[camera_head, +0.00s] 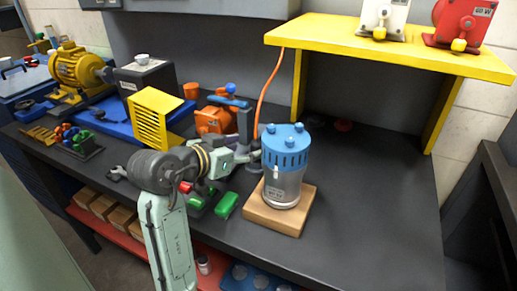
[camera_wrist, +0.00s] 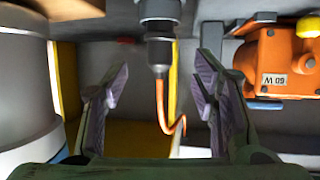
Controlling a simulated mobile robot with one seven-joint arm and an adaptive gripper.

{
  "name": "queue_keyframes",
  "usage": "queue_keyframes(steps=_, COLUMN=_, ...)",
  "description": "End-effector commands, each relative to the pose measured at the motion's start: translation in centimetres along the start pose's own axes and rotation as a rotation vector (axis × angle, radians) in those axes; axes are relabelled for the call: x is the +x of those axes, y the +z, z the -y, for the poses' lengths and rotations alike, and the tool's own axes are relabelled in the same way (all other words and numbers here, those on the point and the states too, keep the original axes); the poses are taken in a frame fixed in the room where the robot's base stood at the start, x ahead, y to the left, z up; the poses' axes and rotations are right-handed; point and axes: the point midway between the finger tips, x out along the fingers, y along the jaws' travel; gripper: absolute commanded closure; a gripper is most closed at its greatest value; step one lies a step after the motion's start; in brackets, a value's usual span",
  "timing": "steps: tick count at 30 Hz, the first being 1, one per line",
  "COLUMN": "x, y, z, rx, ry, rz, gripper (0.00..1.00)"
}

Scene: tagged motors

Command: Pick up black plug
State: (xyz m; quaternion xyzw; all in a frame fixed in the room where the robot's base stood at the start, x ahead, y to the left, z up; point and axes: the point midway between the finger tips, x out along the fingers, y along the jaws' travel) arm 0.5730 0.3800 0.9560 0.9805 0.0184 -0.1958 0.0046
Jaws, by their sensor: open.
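In the wrist view, a black plug (camera_wrist: 159,54) with an orange cord (camera_wrist: 161,105) shows beyond the fingertips, near the middle of the gap. Its upper end meets a grey cylindrical part (camera_wrist: 160,10); whether they are joined I cannot tell. My gripper (camera_wrist: 162,75) is open, with one finger on each side of the picture and nothing between the pads. In the head view, my gripper (camera_head: 255,154) reaches in at the left of a blue-topped motor. The orange cord (camera_head: 263,100) hangs behind it there, and the plug cannot be made out clearly.
The blue-topped grey motor (camera_head: 284,165) stands on a wooden block (camera_head: 262,217), close to my gripper. An orange motor (camera_head: 213,121) is behind to the left; it also shows in the wrist view (camera_wrist: 280,60). A yellow shelf (camera_head: 390,52) stands behind. The bench's right side is clear.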

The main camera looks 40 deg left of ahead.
Motion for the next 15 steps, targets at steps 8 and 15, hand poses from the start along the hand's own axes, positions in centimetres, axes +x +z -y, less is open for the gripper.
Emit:
queue_keyframes(steps=8, x=2.6, y=-0.3, z=-0.1, rx=-0.002, ry=0.001, rz=0.002, gripper=0.46)
queue_keyframes(steps=15, x=5.6, y=-0.1, z=0.0, rx=-0.001, ry=-0.002, rz=0.0, gripper=0.46)
